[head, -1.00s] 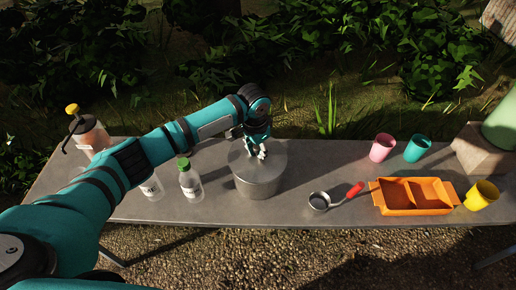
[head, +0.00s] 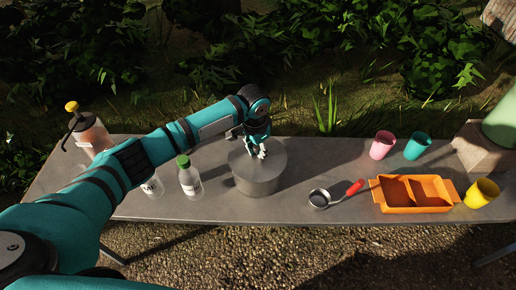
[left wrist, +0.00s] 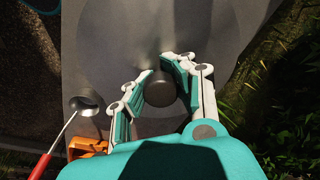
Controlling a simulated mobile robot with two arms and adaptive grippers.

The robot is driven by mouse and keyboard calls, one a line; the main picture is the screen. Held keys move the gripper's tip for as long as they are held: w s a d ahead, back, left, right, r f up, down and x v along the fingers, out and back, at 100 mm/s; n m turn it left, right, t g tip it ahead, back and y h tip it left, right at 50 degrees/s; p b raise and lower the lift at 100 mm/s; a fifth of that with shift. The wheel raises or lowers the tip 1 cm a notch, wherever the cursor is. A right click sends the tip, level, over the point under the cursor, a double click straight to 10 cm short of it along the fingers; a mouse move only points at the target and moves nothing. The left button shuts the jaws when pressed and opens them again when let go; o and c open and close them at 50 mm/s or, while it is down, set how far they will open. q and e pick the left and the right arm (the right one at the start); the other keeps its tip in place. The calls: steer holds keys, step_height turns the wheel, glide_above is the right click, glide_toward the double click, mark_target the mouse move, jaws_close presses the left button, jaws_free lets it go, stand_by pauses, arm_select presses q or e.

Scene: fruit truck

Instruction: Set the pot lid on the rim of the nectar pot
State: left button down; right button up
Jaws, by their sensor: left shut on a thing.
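The grey metal nectar pot (head: 258,188) stands upright near the middle of the table. The round grey pot lid (head: 272,163) lies over its mouth and looks level. I cannot tell whether its edge touches the rim all round. My left gripper (head: 259,151) is above the lid, with its fingers shut on the lid's dark knob. The left wrist view shows the knob (left wrist: 160,90) between the two fingers and the lid (left wrist: 150,40) spreading out around it. My right gripper is in neither view.
Bottles, including a green-capped one (head: 190,180), stand left of the pot under my arm. A ladle with a red handle (head: 354,188), an orange divided tray (head: 414,208) and pink (head: 382,146), teal (head: 417,147) and yellow (head: 481,193) cups are to the right.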

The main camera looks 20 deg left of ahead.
arm_select(q)
steer(key=shift+f, duration=0.2)
steer(key=c, duration=1)
jaws_free()
steer(key=shift+c, duration=0.2)
steer(key=r, duration=0.4)
steer(key=s+r, duration=0.1)
steer(key=r, duration=0.7)
steer(key=shift+s+a, duration=0.1)
steer(key=shift+s, duration=0.1)
